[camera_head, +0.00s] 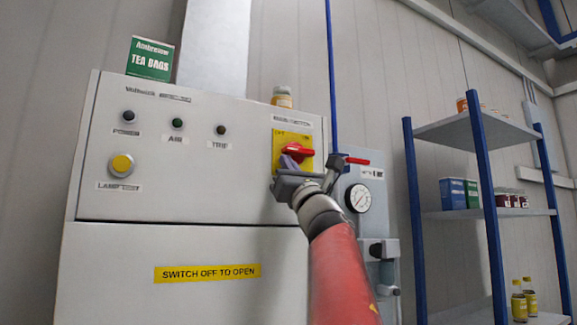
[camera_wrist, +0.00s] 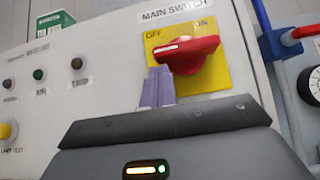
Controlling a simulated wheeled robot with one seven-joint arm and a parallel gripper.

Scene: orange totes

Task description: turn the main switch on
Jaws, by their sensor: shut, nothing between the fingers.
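The main switch is a red rotary handle (camera_head: 299,150) on a yellow plate (camera_head: 279,138) at the cabinet's upper right. The wrist view shows the handle (camera_wrist: 192,52) lying about level, with a white mark at its left end below the word OFF. ON is printed at the plate's upper right. My gripper (camera_head: 290,161) is shut and empty. Its purple fingers (camera_wrist: 157,88) stand upright just below the handle's left end. I cannot tell whether they touch the handle or the plate.
The grey cabinet (camera_head: 180,240) carries several dark lamps and a yellow button (camera_head: 122,165). A tea bags box (camera_head: 150,59) and a small jar (camera_head: 282,97) stand on top. A gauge (camera_head: 359,198) and red lever (camera_head: 357,161) are close to the right. Blue-posted shelving (camera_head: 480,130) stands farther right.

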